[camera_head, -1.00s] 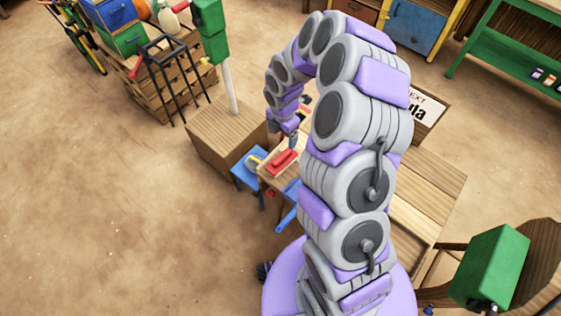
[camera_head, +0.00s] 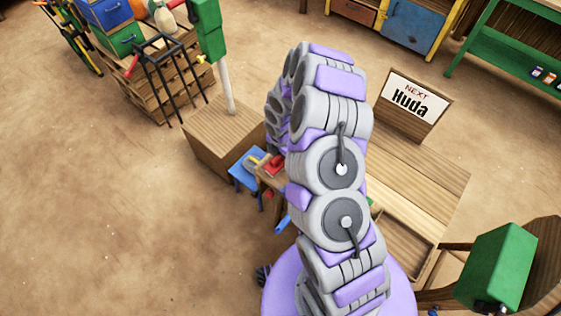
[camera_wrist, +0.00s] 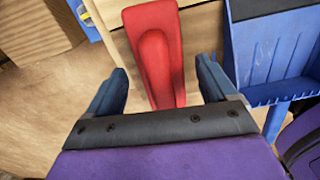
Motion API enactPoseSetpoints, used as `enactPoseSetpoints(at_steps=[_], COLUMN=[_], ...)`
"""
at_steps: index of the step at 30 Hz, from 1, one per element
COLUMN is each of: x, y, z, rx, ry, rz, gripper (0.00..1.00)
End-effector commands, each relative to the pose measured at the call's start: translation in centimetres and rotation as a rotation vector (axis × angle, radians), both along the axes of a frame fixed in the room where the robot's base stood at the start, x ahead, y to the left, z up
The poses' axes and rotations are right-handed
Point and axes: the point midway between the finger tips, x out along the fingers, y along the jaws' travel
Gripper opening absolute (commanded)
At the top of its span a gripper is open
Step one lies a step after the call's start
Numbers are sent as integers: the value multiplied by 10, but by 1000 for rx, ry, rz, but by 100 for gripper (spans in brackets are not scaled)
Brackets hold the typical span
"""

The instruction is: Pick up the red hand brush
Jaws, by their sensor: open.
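The red hand brush (camera_head: 274,166) lies on a wooden surface near the middle of the head view, partly covered by my arm. In the wrist view the brush (camera_wrist: 155,45) runs from the top edge down between my two fingers, with a raised rounded handle. My gripper (camera_wrist: 162,68) is open, with one dark blue finger on either side of the brush in the picture. The fingers show no clear contact with it, and the height gap cannot be told. In the head view my gripper is hidden behind the arm.
A blue ridged piece, perhaps a dustpan (camera_wrist: 270,55), lies close to the right finger. A blue stool (camera_head: 243,180) stands left of the brush. A wooden box (camera_head: 215,140) and a sign (camera_head: 413,102) stand behind. The floor at left is clear.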

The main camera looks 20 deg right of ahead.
Motion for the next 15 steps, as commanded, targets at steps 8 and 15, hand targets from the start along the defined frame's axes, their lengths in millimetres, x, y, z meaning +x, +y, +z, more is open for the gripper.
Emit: enactPoseSetpoints(at_steps=[8,15], x=[0,0], y=[0,0], z=[-11,-11], rx=[-1,0], ry=[-1,0], rz=[0,0], gripper=[85,67])
